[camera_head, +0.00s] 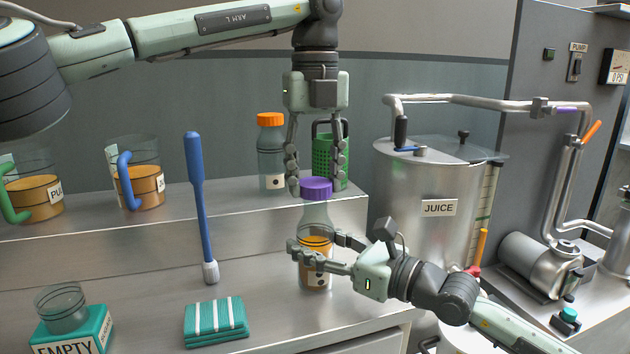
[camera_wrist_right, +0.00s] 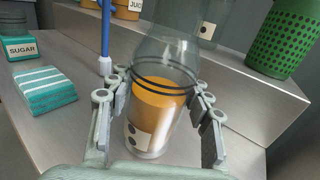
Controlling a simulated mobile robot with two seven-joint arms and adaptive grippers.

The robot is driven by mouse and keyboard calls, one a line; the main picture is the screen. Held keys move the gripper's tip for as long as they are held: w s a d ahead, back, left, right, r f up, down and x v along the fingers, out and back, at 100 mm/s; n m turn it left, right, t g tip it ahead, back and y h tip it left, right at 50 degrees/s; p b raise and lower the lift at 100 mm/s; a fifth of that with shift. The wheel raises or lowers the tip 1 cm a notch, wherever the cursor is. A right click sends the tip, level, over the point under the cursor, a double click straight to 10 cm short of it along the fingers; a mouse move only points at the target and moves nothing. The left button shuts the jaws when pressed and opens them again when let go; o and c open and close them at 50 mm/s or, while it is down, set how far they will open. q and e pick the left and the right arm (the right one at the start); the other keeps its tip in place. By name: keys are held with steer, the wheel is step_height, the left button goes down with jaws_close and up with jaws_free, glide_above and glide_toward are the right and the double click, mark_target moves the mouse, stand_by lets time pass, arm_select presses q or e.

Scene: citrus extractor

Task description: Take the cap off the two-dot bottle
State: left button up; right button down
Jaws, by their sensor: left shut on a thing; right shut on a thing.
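The two-dot bottle (camera_head: 316,222), clear with orange juice in its lower part, stands upright at the lower counter. Its dotted label (camera_wrist_right: 138,134) faces the right wrist camera. My right gripper (camera_head: 318,258) comes in from the right and is shut around the bottle's body; its fingers also show on both sides in the right wrist view (camera_wrist_right: 158,98). The purple cap (camera_head: 316,188) is at the top of the bottle's neck. My left gripper (camera_head: 315,187) points down from above, shut on the cap with a finger on each side. Whether the cap is still seated cannot be told.
An orange-capped bottle (camera_head: 271,155) and a green perforated basket (camera_head: 331,160) stand on the shelf close behind. A steel juice tank (camera_head: 425,190) stands right.

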mark_target(315, 182)
arm_select(q)
steer(key=shift+r, duration=0.1)
steer(key=shift+r, duration=2)
arm_select(e)
steer(key=c, duration=0.6)
jaws_free()
steer(key=shift+d, duration=0.1)
steer(key=shift+v, duration=5.9)
